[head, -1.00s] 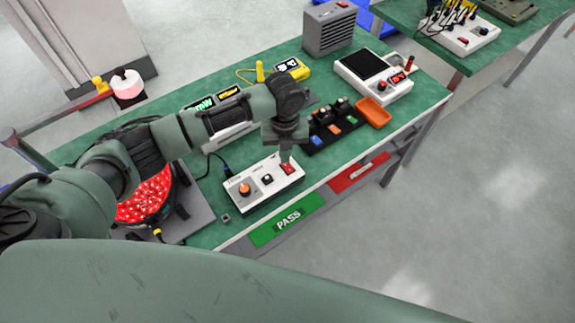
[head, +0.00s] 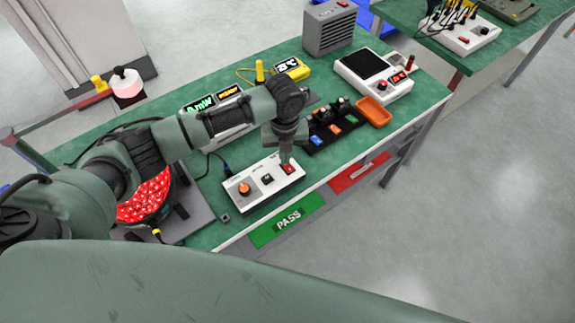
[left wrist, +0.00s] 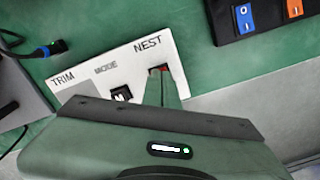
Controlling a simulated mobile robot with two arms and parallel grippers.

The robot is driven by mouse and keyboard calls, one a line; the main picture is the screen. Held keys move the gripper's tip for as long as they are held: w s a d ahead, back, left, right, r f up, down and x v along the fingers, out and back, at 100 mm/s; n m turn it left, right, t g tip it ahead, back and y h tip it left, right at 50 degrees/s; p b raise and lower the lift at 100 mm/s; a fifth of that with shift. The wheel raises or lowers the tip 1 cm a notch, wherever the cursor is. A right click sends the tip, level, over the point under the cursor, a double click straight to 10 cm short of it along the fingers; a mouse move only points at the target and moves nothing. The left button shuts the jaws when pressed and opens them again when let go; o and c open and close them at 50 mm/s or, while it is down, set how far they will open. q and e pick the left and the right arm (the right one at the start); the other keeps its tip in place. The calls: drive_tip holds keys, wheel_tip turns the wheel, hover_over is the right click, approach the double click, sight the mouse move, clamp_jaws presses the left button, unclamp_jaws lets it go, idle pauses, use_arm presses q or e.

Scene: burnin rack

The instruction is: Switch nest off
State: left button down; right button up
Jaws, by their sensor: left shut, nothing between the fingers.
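The white control box (head: 262,186) lies on the green bench with an orange knob, a black MODE button and a red NEST switch (head: 288,168) at its right end. My left gripper (head: 286,156) is shut and empty, pointing down at the NEST switch. In the left wrist view the closed fingers (left wrist: 162,88) cover most of the switch, below the NEST label (left wrist: 148,44); only a little red shows. I cannot tell whether the tips touch it. A meter behind my arm has a green display (head: 200,106) that seems to read 0 mW. My right gripper is not in view.
A black tray (head: 333,128) with coloured tabs and an orange dish (head: 373,111) lie right of the box. A round red-lit fixture (head: 147,198) stands at left.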

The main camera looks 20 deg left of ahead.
use_arm(q)
drive_tip(key=shift+s+f, duration=0.1)
drive_tip(key=shift+f, duration=0.4)
drive_tip(key=shift+r+p, duration=0.7)
drive_tip(key=shift+r, duration=0.15)
wheel_tip(320, 180, up, 6)
drive_tip(key=p, duration=0.5)
drive_tip(key=shift+f, duration=0.25)
drive_tip(key=shift+f, duration=0.1)
